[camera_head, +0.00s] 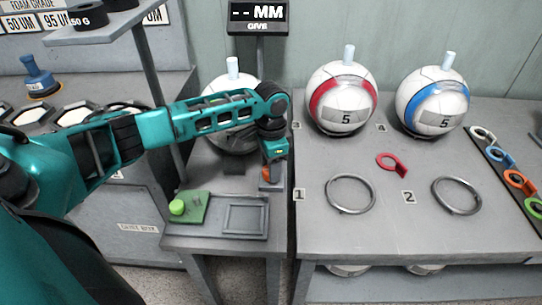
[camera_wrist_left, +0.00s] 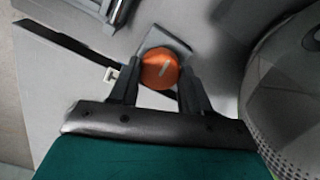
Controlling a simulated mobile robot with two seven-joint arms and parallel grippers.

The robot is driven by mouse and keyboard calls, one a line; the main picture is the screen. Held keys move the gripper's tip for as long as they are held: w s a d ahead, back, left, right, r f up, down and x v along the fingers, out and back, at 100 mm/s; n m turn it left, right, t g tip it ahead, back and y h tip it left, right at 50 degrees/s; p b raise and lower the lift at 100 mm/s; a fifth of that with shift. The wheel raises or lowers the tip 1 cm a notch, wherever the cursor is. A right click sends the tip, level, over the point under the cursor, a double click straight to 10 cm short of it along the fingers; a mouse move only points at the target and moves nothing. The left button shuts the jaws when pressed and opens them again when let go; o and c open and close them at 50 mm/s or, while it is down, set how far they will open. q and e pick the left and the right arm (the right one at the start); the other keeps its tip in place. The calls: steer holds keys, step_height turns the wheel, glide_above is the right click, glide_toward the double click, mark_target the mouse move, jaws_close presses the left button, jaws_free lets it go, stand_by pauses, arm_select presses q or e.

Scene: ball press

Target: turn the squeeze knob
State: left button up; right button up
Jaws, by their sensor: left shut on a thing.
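The orange squeeze knob (camera_wrist_left: 160,69) sits between the fingers of my left gripper (camera_wrist_left: 158,90) in the left wrist view. In the head view the left gripper (camera_head: 270,178) points down at the right edge of the small side table, shut on the knob (camera_head: 266,175), which is mostly hidden by the fingers. A ball (camera_head: 222,88) stands behind my left arm and is partly hidden by it. A dark display (camera_head: 257,17) above it reads "-- MM". My right gripper is not in view.
A green pad (camera_head: 190,212) with a lime knob and a grey tray (camera_head: 246,234) lie at the side table's front. On the larger table stand a red-banded ball (camera_head: 341,70) and a blue-banded ball (camera_head: 418,75), with empty rings (camera_head: 350,209) and a red tag (camera_head: 398,169) before them.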

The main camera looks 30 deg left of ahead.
arm_select(q)
steer(key=shift+r+m+p, duration=0.35)
steer(key=shift+m+p, duration=0.55)
steer(key=shift+p, duration=0.15)
steer(key=shift+m+p, duration=0.45)
steer(key=shift+m, duration=0.05)
steer(key=m+p, duration=0.2)
steer(key=m, duration=0.1)
steer(key=shift+f, duration=0.2)
steer(key=shift+f+m+p, duration=0.1)
steer(key=shift+m+p, duration=0.4)
steer(key=shift+m, duration=0.6)
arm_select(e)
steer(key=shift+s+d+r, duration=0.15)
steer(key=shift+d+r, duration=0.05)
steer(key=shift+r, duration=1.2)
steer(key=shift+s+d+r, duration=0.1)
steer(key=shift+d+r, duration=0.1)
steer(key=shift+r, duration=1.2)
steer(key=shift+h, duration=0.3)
arm_select(q)
steer(key=o, duration=1.1)
steer(key=shift+c, duration=0.2)
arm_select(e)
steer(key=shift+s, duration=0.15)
